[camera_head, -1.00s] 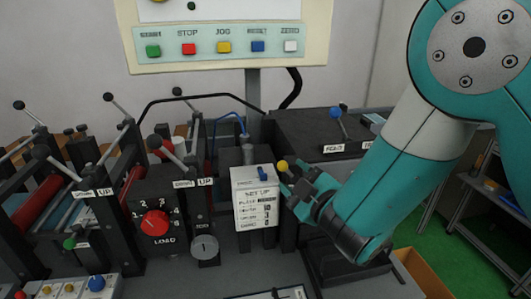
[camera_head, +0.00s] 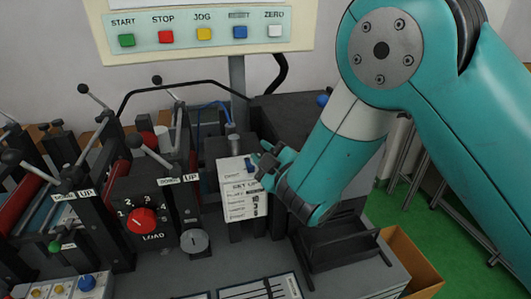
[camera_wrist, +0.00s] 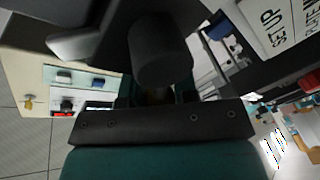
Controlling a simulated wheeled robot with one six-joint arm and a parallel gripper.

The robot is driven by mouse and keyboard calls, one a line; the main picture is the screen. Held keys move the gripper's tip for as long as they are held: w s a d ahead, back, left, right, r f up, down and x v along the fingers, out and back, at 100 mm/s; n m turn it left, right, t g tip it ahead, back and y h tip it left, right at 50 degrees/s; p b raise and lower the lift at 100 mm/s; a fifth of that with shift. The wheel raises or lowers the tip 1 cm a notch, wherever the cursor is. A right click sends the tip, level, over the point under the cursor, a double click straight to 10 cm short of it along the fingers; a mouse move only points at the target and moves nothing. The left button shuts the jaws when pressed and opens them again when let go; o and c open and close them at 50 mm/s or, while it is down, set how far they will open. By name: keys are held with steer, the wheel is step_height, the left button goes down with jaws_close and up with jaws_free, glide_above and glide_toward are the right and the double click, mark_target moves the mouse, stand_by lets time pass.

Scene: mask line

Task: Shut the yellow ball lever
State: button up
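The yellow ball lever does not show now. My gripper and wrist cover the spot beside the white set-up box (camera_head: 240,200) where its ball was. My gripper (camera_head: 262,161) is at the top right edge of that box, close to a small blue tab (camera_head: 249,165). The fingers are dark and partly turned away, so I cannot tell how wide they stand or whether anything is between them. In the wrist view a dark cylinder (camera_wrist: 158,55) fills the middle, and the set-up box's lettered face (camera_wrist: 275,25) is at the top right.
A red load dial (camera_head: 142,222) and a grey knob (camera_head: 195,242) are left of the box. Black levers with ball ends (camera_head: 135,141) stand further left. A blue ball (camera_head: 322,100) shows behind my arm. A button panel (camera_head: 205,35) hangs above.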

steer(key=shift+w+d+f+m+t+b, duration=0.15)
steer(key=shift+d+m+t+b, duration=0.3)
steer(key=shift+m+b, duration=0.85)
steer(key=d+r+m+b, duration=0.1)
steer(key=m+b, duration=0.1)
steer(key=b, duration=0.1)
steer(key=shift+w+r, duration=0.15)
steer(key=o, duration=0.9)
steer(key=shift+t, duration=0.25)
steer(key=shift+d, duration=0.1)
